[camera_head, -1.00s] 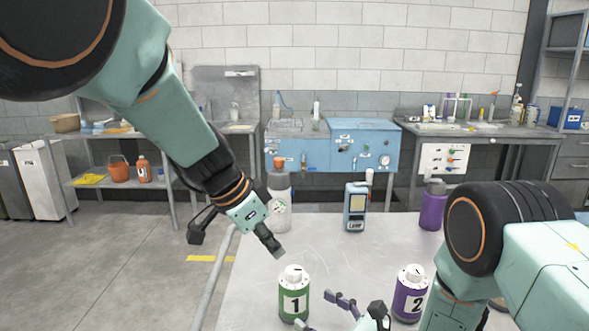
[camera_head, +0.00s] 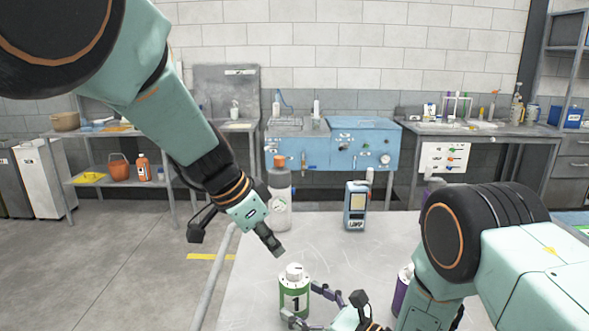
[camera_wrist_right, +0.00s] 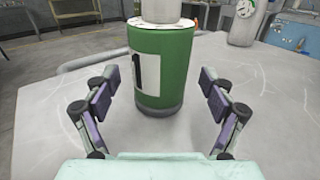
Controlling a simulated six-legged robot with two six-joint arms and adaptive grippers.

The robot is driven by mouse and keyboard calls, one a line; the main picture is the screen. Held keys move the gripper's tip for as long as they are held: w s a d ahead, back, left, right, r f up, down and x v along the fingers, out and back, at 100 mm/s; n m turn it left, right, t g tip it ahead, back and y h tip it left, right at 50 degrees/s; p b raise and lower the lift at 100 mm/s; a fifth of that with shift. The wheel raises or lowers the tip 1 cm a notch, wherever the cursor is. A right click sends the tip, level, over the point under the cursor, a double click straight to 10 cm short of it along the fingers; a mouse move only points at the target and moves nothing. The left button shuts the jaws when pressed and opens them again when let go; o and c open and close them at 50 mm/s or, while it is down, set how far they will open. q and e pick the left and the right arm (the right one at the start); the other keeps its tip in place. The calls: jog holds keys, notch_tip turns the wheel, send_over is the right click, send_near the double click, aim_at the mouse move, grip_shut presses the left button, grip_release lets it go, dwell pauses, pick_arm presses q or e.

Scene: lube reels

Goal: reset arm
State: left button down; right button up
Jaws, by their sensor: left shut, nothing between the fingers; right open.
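My left gripper (camera_head: 270,241) is shut and empty. It hangs above and just left of the green container (camera_head: 295,300) marked 1, near the table's left edge. My right gripper (camera_head: 313,305) is open, low over the table, with its fingers reaching toward the green container's right side. In the right wrist view, the green container (camera_wrist_right: 157,75) stands upright ahead, centred between the open fingers (camera_wrist_right: 160,97). The purple container (camera_head: 402,288) marked 2 in the earlier frame is mostly hidden behind my right arm.
The table's middle is clear. A blue bench (camera_head: 345,146) stands behind.

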jog(key=shift+x, duration=1.4)
jog(key=shift+r, duration=0.1)
